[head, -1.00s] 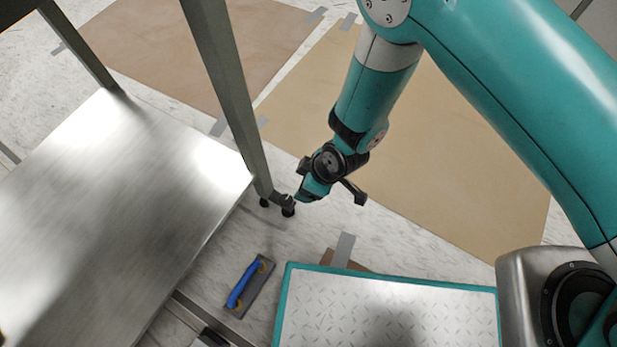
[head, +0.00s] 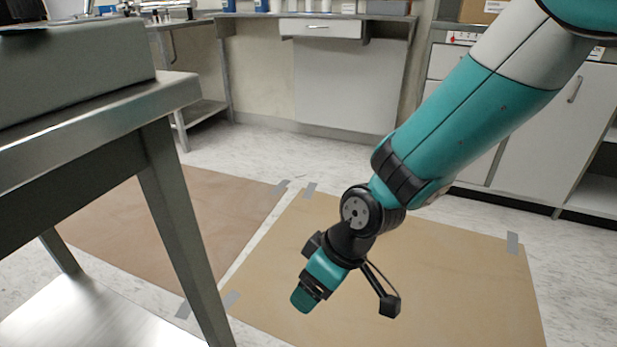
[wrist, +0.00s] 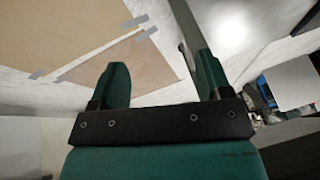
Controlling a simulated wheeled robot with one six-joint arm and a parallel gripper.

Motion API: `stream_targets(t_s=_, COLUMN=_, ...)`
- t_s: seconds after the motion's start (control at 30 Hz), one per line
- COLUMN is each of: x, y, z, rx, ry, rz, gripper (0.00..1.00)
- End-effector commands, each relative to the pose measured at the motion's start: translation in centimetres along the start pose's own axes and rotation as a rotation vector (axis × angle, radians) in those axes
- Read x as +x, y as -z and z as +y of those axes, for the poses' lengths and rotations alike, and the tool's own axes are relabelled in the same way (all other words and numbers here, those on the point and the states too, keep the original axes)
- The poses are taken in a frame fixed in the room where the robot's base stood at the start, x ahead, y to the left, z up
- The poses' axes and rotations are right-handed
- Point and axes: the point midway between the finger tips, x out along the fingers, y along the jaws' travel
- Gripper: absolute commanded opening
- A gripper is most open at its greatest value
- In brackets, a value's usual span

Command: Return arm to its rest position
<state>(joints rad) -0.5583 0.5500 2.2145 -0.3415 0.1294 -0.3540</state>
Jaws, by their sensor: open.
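My gripper (head: 303,299) hangs at the end of my teal arm in the head view, pointing down and to the left above the taped tan floor sheet (head: 400,270). In the wrist view my gripper (wrist: 163,82) shows two teal fingers set well apart, with nothing between them. The gripper is open and touches nothing that I can see. The arm slopes down from the upper right of the head view.
A metal table (head: 165,95) with a lower shelf (head: 90,318) stands close at the left. A brown floor sheet (head: 150,215) lies beyond it. Counters with a white panel (head: 355,88) and white cabinets (head: 560,130) line the back. The floor between is clear.

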Motion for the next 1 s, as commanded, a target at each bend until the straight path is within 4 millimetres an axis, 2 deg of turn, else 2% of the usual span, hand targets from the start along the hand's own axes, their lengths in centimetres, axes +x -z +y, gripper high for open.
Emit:
stream_targets(t_s=0.03, x=-3.6, y=-0.1, z=-0.2, rx=0.042, ry=-0.002, rz=0.010, gripper=0.71)
stream_targets(t_s=0.1, x=-7.6, y=-1.1, z=-0.8, rx=0.101, ry=0.002, rz=0.007, gripper=0.71)
stream_targets(t_s=0.2, x=-12.6, y=-3.0, z=-2.0, rx=0.178, ry=0.003, rz=0.000, gripper=0.71)
stream_targets(t_s=0.3, x=-16.1, y=-5.0, z=-3.3, rx=0.239, ry=0.002, rz=-0.010, gripper=0.71)
stream_targets(t_s=0.5, x=-20.6, y=-8.6, z=-5.7, rx=0.330, ry=-0.012, rz=-0.027, gripper=0.71)
stream_targets(t_s=0.67, x=-22.9, y=-11.3, z=-7.7, rx=0.391, ry=-0.028, rz=-0.041, gripper=0.71)
stream_targets(t_s=0.7, x=-24.6, y=-10.4, z=-7.9, rx=0.389, ry=-0.024, rz=-0.045, gripper=0.71)
stream_targets(t_s=0.87, x=-27.9, y=-9.1, z=-8.7, rx=0.386, ry=-0.022, rz=-0.046, gripper=0.71)
stream_targets(t_s=1.0, x=-31.4, y=-7.7, z=-9.4, rx=0.385, ry=-0.023, rz=-0.045, gripper=0.71)
